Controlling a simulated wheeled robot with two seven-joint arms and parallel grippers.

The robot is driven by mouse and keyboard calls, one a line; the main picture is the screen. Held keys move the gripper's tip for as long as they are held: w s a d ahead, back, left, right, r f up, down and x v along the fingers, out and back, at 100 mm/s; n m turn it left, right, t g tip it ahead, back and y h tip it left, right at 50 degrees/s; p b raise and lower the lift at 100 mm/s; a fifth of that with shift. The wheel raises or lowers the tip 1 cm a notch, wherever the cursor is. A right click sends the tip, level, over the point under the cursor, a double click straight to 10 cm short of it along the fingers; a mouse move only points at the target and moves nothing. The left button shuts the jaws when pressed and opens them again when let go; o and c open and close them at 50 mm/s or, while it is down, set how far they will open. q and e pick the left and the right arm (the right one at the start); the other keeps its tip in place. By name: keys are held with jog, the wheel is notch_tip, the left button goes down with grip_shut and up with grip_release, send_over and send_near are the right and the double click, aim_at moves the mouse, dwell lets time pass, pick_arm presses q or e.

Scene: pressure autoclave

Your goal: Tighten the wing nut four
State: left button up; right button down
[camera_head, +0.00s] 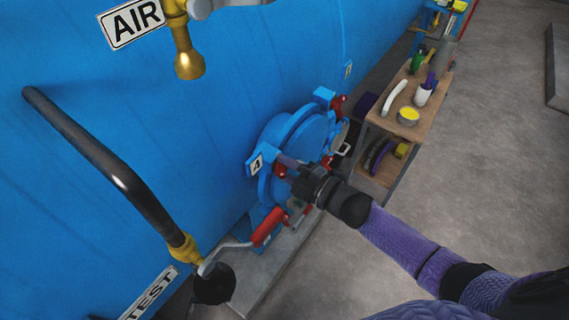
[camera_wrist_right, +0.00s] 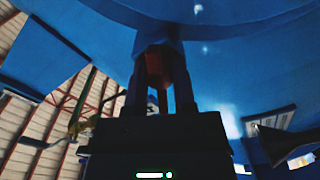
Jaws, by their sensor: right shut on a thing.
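A round blue hatch (camera_head: 309,140) sits on the side of the big blue autoclave (camera_head: 230,100) in the head view. Red wing nuts are around its rim, one at the upper right (camera_head: 337,104). A plate marked 4 (camera_head: 257,164) is on the hatch's left side. My right gripper (camera_head: 290,167) is at the hatch's left front, by this plate, shut on a red wing nut (camera_head: 281,171). In the right wrist view, a dark red piece (camera_wrist_right: 158,65) shows between the fingers (camera_wrist_right: 160,85), close under the blue hatch. My left gripper is not in view.
A black pipe (camera_head: 100,155) with a yellow fitting runs down the left. A red-handled lever (camera_head: 268,226) is just below the hatch. A wooden shelf (camera_head: 436,92) with bottles and a yellow tin stands at the right.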

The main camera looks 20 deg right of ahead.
jog(key=m+p, duration=0.1)
jog(key=m, duration=1.1)
jog(key=shift+m, duration=0.3)
dwell(0.3)
jog(key=shift+c, duration=2.2)
grip_release()
jog(key=v, duration=1)
jog(key=shift+d, duration=0.1)
